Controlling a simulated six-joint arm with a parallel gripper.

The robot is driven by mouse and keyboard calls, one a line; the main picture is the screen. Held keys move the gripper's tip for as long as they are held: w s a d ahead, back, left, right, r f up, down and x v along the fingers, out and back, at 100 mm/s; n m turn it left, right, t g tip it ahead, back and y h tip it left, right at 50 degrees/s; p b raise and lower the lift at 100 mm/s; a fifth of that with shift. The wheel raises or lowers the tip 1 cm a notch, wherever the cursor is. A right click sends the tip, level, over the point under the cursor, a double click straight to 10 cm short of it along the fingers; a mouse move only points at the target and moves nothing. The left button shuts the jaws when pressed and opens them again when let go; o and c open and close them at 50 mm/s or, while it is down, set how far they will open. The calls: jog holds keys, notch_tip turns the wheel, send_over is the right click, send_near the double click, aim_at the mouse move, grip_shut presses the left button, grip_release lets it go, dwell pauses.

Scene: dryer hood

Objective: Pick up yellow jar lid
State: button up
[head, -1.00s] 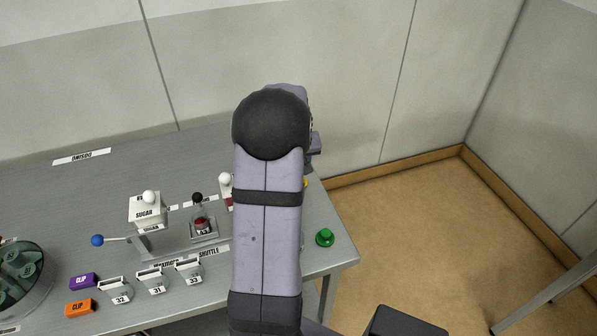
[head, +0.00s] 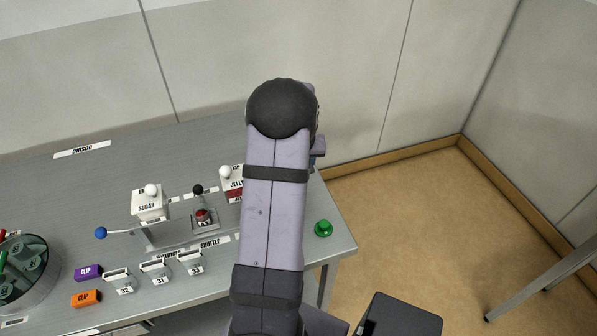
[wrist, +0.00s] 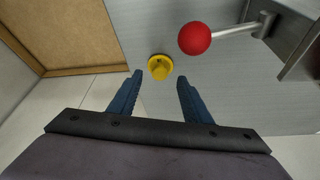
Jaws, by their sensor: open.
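The yellow jar lid (wrist: 160,67) shows in the wrist view, a round disc with a raised knob, lying on the grey table. In the head view my arm hides it. My gripper (wrist: 158,84) is open and empty, its two blue fingers apart, with the lid just beyond the fingertips and roughly centred between them. Nothing is between the fingers.
A red ball (wrist: 195,38) on a metal rod is close to the right of the lid. In the head view a green knob (head: 323,228) stands near the table's (head: 120,180) right edge.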

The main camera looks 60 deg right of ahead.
jog(key=shift+p+x, duration=0.6)
jog(key=shift+x, duration=1.3)
jog(key=shift+d, duration=0.1)
jog(key=c, duration=1.1)
